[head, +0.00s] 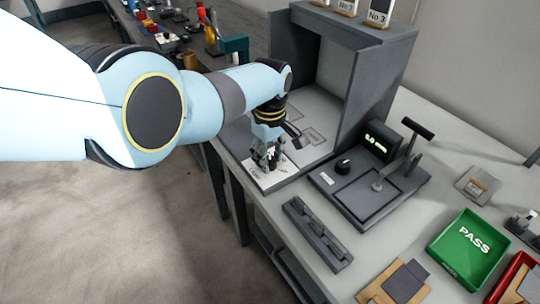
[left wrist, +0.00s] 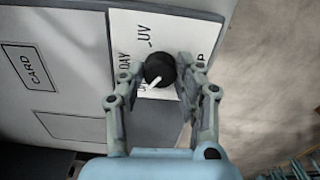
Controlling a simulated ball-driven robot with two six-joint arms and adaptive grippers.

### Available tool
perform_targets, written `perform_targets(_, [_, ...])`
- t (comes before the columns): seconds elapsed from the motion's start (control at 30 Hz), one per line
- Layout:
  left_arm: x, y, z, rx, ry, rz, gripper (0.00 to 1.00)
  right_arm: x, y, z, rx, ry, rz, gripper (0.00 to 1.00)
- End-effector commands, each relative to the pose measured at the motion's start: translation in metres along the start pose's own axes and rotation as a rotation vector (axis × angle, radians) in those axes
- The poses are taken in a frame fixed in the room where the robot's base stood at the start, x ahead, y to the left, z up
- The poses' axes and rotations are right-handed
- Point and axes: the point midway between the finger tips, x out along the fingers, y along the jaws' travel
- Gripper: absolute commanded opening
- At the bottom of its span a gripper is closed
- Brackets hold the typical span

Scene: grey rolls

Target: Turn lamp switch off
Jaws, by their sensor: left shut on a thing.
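The lamp switch is a round black knob (left wrist: 160,66) with a white pointer, on a white label plate (left wrist: 180,28). The words UV and DAY show on the plate; other lettering is partly hidden by my fingers. In the left wrist view the pointer aims down and slightly left, below DAY, near partly covered lettering. My left gripper (left wrist: 158,74) is shut on the knob, one finger on each side. In the head view my left gripper (head: 268,158) points down at the plate (head: 259,181) at the booth's front edge, and the knob is hidden there. My right gripper is not in view.
The grey booth (head: 376,82) has a wall right of my gripper. A device with a green display (head: 375,141) stands to its right. A slotted grey block (head: 318,234), a green PASS tray (head: 447,259) and a red tray (head: 512,272) lie further along the bench.

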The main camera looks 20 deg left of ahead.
Motion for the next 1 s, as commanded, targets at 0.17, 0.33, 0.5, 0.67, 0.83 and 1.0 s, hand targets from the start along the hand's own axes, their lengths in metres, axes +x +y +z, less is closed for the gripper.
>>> perform_targets(0.17, [-0.0013, 0.0008, -0.0016, -0.057, 0.003, 0.002, 0.02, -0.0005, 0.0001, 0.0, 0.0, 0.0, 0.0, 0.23])
perform_targets(0.33, [-0.0013, 0.0008, -0.0017, -0.082, 0.003, 0.002, 0.02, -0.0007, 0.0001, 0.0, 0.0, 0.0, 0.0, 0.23])
perform_targets(0.5, [-0.0013, 0.0008, -0.0017, -0.088, 0.003, 0.002, 0.02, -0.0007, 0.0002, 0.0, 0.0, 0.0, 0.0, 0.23])
perform_targets(0.67, [-0.0013, 0.0009, -0.0016, -0.088, 0.003, 0.003, 0.02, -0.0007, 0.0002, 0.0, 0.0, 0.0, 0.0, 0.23])
perform_targets(0.83, [-0.0013, 0.0008, -0.0015, -0.087, 0.003, 0.002, 0.46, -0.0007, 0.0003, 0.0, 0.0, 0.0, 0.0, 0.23])
perform_targets(1.0, [-0.0007, 0.0004, -0.0008, -0.086, 0.001, 0.001, 0.57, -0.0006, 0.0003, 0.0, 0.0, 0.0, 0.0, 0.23])
